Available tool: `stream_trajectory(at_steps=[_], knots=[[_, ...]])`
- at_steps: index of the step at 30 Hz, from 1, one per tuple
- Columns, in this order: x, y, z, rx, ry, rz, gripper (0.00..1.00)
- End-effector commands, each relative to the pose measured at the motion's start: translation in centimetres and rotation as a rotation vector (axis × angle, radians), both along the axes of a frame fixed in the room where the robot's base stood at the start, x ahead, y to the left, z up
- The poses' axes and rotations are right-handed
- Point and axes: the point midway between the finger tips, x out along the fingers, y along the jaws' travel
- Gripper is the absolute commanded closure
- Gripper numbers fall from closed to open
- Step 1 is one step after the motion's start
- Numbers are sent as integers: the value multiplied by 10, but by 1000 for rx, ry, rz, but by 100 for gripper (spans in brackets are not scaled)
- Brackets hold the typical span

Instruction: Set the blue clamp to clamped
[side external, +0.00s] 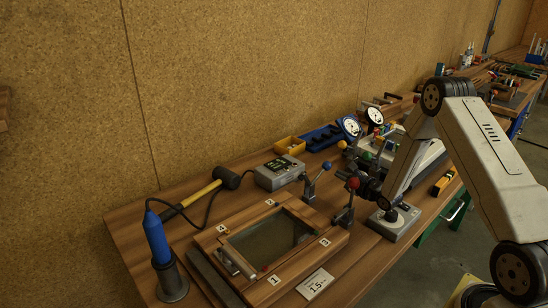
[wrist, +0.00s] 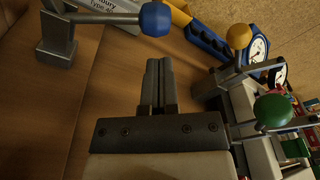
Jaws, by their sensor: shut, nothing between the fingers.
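The blue clamp (side external: 309,191) stands at the far edge of the wooden glass frame (side external: 212,238). Its lever slants up and to the right, away from the frame, ending in a blue ball knob (side external: 327,166). In the wrist view the clamp's grey body (wrist: 57,42) is at upper left and its blue knob (wrist: 154,18) is at top centre, beyond the fingertips. My gripper (wrist: 160,64) is shut and empty, with a visible gap between it and the knob. In the side view my dark gripper is to the right of the blue knob, partly confused with the red-knobbed clamp.
A red-knobbed clamp (side external: 344,214) stands right of the frame, close to my wrist. Yellow (wrist: 238,36) and green (wrist: 274,110) knobs on levers crowd the right of the wrist view.

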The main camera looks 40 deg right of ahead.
Motion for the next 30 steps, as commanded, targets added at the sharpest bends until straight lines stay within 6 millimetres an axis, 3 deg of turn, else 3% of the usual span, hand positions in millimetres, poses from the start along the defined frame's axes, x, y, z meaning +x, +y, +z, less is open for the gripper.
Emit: stream_trajectory(at_steps=[6,12,30], knots=[[23,-2,-3,0,1,1,100],[34,-3,-4,0,1,1,100],[37,-2,-1,-23,0,0,100]])
